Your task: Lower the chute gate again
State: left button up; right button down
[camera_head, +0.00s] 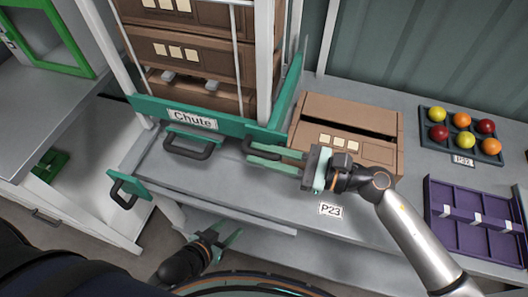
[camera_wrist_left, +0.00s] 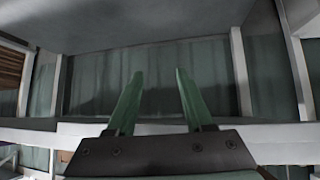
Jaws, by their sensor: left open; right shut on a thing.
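The chute (camera_head: 192,119) is a tall white-framed bay with a teal front board bearing the label "Chute". Brown cartons (camera_head: 190,53) are stacked inside it. A black handle on a teal plate (camera_head: 188,147) sits below the label. My right gripper (camera_head: 277,156) is at the chute's front right corner, shut on a dark handle (camera_head: 252,147) partly hidden by its fingers. I cannot tell how high the gate stands. My left gripper (camera_head: 228,240) is open and empty, low in front of the bench; its two green fingers (camera_wrist_left: 158,100) show apart in the left wrist view.
A brown carton (camera_head: 350,112) with a dark slot in its top stands right of the chute, close behind my right gripper.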

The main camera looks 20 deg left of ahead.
dwell(0.5)
notch_tip(320, 180, down, 10)
jog(key=b, duration=1.1)
jog(key=shift+f+b, duration=0.45)
jog(key=shift+b, duration=0.25)
pick_arm(q)
jog(key=w+d+f, duration=0.1)
jog(key=d+f, duration=0.2)
jog(key=f, duration=0.5)
jog(key=shift+w+f+m+h, duration=0.15)
jog(key=shift+w+m+h, duration=0.2)
jog(key=shift+m+h, duration=0.05)
jog(key=shift+s+d, duration=0.1)
pick_arm(e)
jog(key=shift+f, duration=0.15)
jog(key=c, duration=1.1)
grip_release()
pick_arm(q)
jog(key=shift+f, duration=0.1)
